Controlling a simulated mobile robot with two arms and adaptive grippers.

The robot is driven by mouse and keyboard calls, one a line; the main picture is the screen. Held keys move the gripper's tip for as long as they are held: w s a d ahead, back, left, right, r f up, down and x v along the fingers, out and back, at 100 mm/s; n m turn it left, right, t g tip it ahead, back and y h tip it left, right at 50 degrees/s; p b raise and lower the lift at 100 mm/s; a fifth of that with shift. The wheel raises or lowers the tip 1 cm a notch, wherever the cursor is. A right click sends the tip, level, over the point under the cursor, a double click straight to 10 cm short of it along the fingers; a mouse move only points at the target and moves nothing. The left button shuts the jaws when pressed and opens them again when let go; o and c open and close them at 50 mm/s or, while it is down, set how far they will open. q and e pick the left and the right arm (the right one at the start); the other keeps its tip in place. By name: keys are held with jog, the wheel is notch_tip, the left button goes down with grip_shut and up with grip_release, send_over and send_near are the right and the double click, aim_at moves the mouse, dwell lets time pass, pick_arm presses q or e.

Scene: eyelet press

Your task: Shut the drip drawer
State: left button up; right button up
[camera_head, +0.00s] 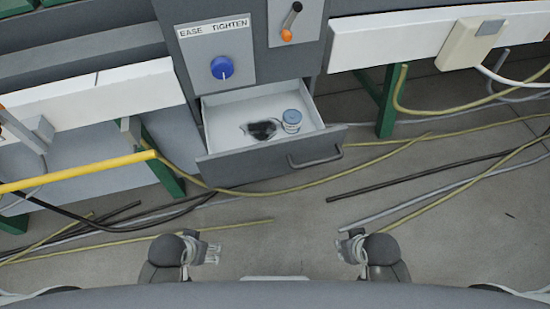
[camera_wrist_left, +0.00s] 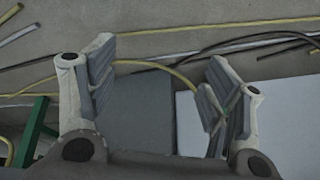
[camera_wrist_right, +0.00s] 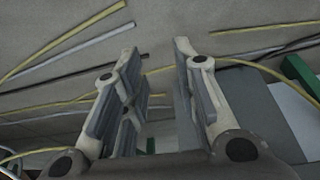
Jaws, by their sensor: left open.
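The drip drawer (camera_head: 232,169) is pulled out from the grey machine, its white inside in view. Its dark grey front carries a bar handle (camera_head: 316,158) towards the right. A small blue and white tin (camera_head: 291,121) and a dark patch (camera_head: 263,130) are in the drawer. My left gripper (camera_head: 213,253) is open and empty, apart from the drawer and nearer to me; its spread fingers show in the left wrist view (camera_wrist_left: 162,62). My right gripper (camera_head: 347,245) is also nearer to me than the drawer. The right wrist view shows its fingers (camera_wrist_right: 158,58) apart with nothing between them.
Above the drawer are a blue knob (camera_head: 222,67) marked EASE TIGHTEN and an orange-tipped lever (camera_head: 289,22). A yellow bar (camera_head: 80,172) juts in at left. Green legs (camera_head: 388,103) flank the machine.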

aim_at(262, 149)
jog(key=w, duration=0.1)
jog(key=w+d+t, duration=0.1)
jog(key=w+n, duration=0.1)
jog(key=shift+w+d+r+t, duration=0.15)
jog(key=shift+d+r+t, duration=0.25)
grip_shut()
jog(key=w+r+n+t+y+b, duration=0.1)
jog(key=w+r+n+t+y, duration=0.1)
jog(key=w+r+n+t, duration=0.85)
jog(key=s+a+r+n+g+y+b, duration=0.1)
jog(key=s+a+r+n+g+y, duration=0.3)
jog(key=n+y, duration=0.35)
jog(key=s+a+r+n+g+y+b, duration=0.1)
jog(key=s+a+r+n+g+y, duration=0.1)
jog(key=a+r+n+y, duration=0.5)
pick_arm(q)
jog(key=w+v, duration=0.1)
jog(key=v, duration=0.9)
jog(key=shift+r+t, duration=0.2)
jog(key=shift+t, duration=0.1)
pick_arm(e)
jog(key=shift+w+a+f+n+h, duration=0.2)
jog(key=shift+w+a+f+n, duration=0.25)
jog(key=shift+w+a, duration=1.05)
jog(key=shift+w+a+f+n+h, duration=0.2)
jog(key=shift+w+a+f, duration=0.4)
jog(key=shift+w+a, duration=0.9)
jog(key=shift+w+a+f+n+h, duration=0.15)
jog(key=shift+w+a+f+n, duration=0.3)
jog(key=shift+w+a, duration=1.05)
